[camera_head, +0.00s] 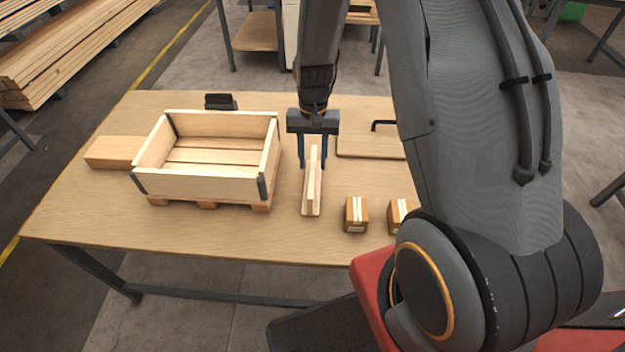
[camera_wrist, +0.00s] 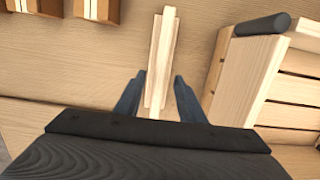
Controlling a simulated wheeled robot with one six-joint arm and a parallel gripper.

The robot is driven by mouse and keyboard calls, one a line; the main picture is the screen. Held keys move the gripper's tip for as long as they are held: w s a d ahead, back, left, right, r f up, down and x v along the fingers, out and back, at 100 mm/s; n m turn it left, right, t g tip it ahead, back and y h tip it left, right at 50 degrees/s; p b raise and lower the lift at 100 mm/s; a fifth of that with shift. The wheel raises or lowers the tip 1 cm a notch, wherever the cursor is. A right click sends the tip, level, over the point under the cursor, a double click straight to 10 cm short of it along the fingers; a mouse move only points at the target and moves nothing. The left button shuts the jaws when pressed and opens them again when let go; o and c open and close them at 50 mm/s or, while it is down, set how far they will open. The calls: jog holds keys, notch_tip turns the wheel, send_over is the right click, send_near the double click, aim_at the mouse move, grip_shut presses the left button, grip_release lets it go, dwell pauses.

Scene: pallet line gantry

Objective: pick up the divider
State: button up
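The divider (camera_head: 312,190), a narrow pale wooden piece with a raised strip along its middle, stands on the table to the right of the wooden crate. In the wrist view the divider (camera_wrist: 161,60) runs away from my gripper, its near end between the fingers. My gripper (camera_head: 312,166) points down over the far part of the divider, with one blue finger on each side. In the wrist view my gripper (camera_wrist: 158,80) is open, with gaps visible between the fingers and the wood. The exact finger height above the table is hard to tell.
The wooden crate (camera_head: 205,184) on a pallet base stands close on the left. Two small taped boxes, one (camera_head: 356,214) and another (camera_head: 398,212), sit at the right front. A wooden block (camera_head: 112,152) lies far left, and a flat board (camera_head: 370,146) lies behind right. The front table (camera_head: 250,235) is clear.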

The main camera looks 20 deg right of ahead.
aim_at(312, 169)
jog(key=shift+s+a+f+p, duration=0.15)
jog(key=shift+f+p, duration=0.2)
jog(key=shift+f, duration=0.6)
jog(key=shift+s+f+p, duration=0.15)
jog(key=shift+f+p, duration=0.2)
jog(key=shift+f, duration=0.55)
jog(key=shift+s+a+f+p, duration=0.15)
jog(key=shift+f+p, duration=0.2)
jog(key=shift+f, duration=0.6)
jog(key=shift+d, duration=0.1)
grip_shut()
